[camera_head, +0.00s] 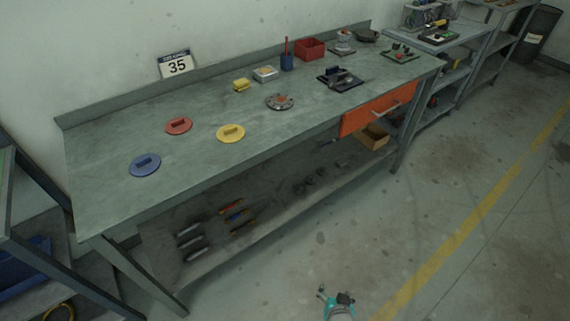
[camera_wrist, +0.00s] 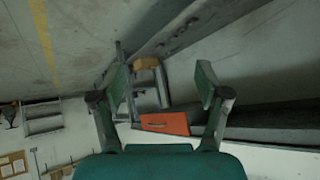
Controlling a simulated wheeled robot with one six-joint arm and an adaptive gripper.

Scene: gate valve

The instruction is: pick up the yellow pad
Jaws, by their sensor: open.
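The yellow pad (camera_head: 231,133) is a flat round disc with a raised grip on top. It lies on the grey workbench (camera_head: 130,190), near the front edge, in the head view. A smaller yellow block (camera_head: 241,85) lies farther back. My gripper (camera_wrist: 163,76) is open, with nothing between its fingers in the wrist view. In the head view a teal part of my arm (camera_head: 338,308) shows at the bottom, over the floor and well away from the pad. The pad cannot be made out in the wrist view.
A red disc (camera_head: 179,126) and a blue disc (camera_head: 145,165) lie left of the pad. A metal flange (camera_head: 280,102) lies to its right. An orange drawer (camera_head: 378,109) stands out under the bench top. The floor in front is clear.

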